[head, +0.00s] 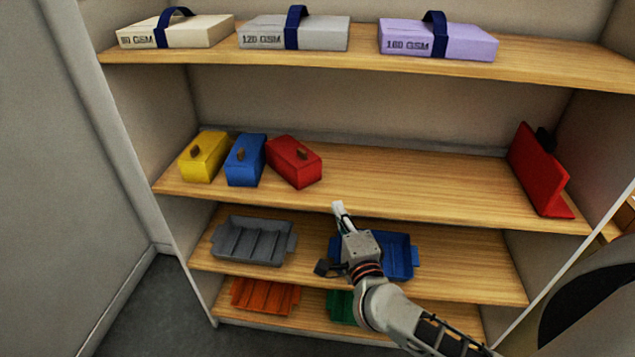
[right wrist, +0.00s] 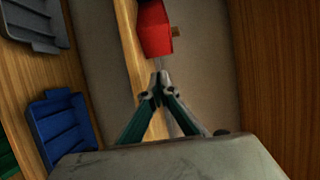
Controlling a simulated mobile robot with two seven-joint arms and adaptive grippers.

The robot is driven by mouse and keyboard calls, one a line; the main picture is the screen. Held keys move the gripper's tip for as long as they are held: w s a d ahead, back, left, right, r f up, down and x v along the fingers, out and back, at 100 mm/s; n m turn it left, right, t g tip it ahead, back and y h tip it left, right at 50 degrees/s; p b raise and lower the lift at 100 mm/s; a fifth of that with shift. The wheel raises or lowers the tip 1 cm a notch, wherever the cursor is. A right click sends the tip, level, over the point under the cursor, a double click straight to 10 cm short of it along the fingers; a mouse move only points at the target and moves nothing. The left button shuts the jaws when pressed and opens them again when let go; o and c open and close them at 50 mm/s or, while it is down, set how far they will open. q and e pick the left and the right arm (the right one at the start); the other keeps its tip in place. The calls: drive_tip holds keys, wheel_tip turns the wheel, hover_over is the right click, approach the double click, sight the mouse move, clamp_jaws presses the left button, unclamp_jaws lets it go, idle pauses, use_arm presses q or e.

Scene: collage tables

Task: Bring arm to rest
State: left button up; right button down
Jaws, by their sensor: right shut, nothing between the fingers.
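My right arm (head: 395,312) comes in from the lower right in the head view. My right gripper (head: 338,208) is shut and empty, in front of the edge of the middle shelf (head: 420,190). In the right wrist view its fingertips (right wrist: 159,77) meet, with nothing between them. My left gripper is not in view.
A blue box (head: 244,165) and a yellow box (head: 203,160) stand left of the red one. A red upright holder (head: 538,170) is at the right. Below are a grey tray (head: 252,243), a blue tray (head: 400,256) partly behind my arm, and an orange tray (head: 264,297). Paper packs line the top shelf.

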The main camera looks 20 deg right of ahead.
drive_tip(key=s+a+f+n+y, duration=0.6)
drive_tip(key=s+a+n+y, duration=0.4)
drive_tip(key=n, duration=0.6)
drive_tip(key=s+d+f+n+g+h, duration=0.1)
drive_tip(key=s+f+n+g+h, duration=0.1)
drive_tip(key=f, duration=0.7)
drive_tip(key=s+d+f+n+g+h, duration=0.1)
drive_tip(key=s+f+n+g+h, duration=0.1)
drive_tip(key=s+f+n+g, duration=0.3)
drive_tip(key=s+f+n, duration=0.1)
drive_tip(key=s+f, duration=0.2)
drive_tip(key=f, duration=0.1)
drive_tip(key=shift+s+f, duration=0.15)
